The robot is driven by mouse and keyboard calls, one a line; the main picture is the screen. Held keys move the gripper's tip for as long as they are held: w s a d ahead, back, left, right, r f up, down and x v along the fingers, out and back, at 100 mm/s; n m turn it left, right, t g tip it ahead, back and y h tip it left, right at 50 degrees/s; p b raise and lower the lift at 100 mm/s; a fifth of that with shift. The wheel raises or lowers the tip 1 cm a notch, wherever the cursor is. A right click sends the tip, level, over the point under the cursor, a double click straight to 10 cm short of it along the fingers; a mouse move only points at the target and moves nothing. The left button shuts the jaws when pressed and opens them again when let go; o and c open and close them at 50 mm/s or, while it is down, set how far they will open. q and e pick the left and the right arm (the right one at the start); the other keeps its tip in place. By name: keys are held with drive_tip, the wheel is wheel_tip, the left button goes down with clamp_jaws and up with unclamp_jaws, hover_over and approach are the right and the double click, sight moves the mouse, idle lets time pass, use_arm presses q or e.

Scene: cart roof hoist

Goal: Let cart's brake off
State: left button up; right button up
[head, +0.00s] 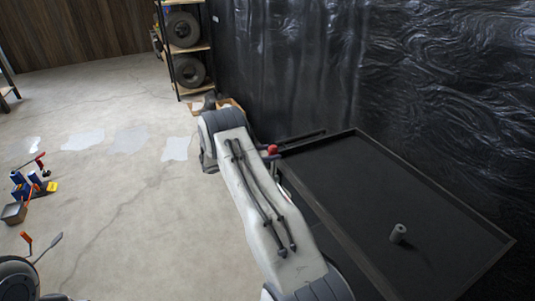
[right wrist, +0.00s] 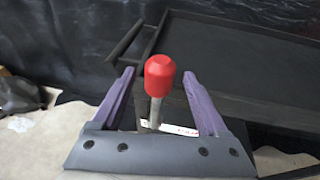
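The cart (head: 360,133) is a black, rimmed flat tray at the right of the head view. Its brake lever has a red knob (head: 272,149) at the cart's near left corner, beside my right arm. In the right wrist view the red knob (right wrist: 160,72) tops an upright grey metal rod (right wrist: 155,112). My right gripper (right wrist: 158,76) is open, with one purple finger on each side of the lever and visible gaps to both. In the head view my right arm hides most of this gripper. My left gripper is not in view.
A grey cylinder (head: 398,233) stands on the cart's tray. Black plastic sheeting (head: 300,60) hangs behind the cart. A shelf with tyres (head: 183,30) stands at the back. Blue, red and yellow items (head: 30,185) are at far left. The concrete floor between is mostly clear.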

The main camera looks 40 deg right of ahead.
drive_tip(key=b+v, duration=0.2)
drive_tip(key=v, duration=0.8)
drive_tip(key=shift+a, duration=0.3)
drive_tip(key=s+a+r+m+t+y, duration=0.15)
drive_tip(key=s+a, duration=0.25)
drive_tip(key=a, duration=0.4)
drive_tip(key=s+a+r+m+y, duration=0.1)
drive_tip(key=s+a+r+y, duration=0.15)
drive_tip(key=a, duration=0.45)
drive_tip(key=s+a+r+m+y, duration=0.2)
drive_tip(key=s+a+y, duration=0.15)
drive_tip(key=a, duration=0.45)
drive_tip(key=s+a+m+y, duration=0.2)
drive_tip(key=s+a+y, duration=0.2)
drive_tip(key=s+a, duration=0.4)
drive_tip(key=s+a+r+m+y, duration=0.1)
drive_tip(key=s+a+m+y, duration=0.2)
drive_tip(key=s+a, duration=0.5)
drive_tip(key=s+y, duration=0.1)
drive_tip(key=s, duration=0.6)
drive_tip(key=shift+s+a+r, duration=0.35)
drive_tip(key=shift+s, duration=0.05)
drive_tip(key=shift+t, duration=0.25)
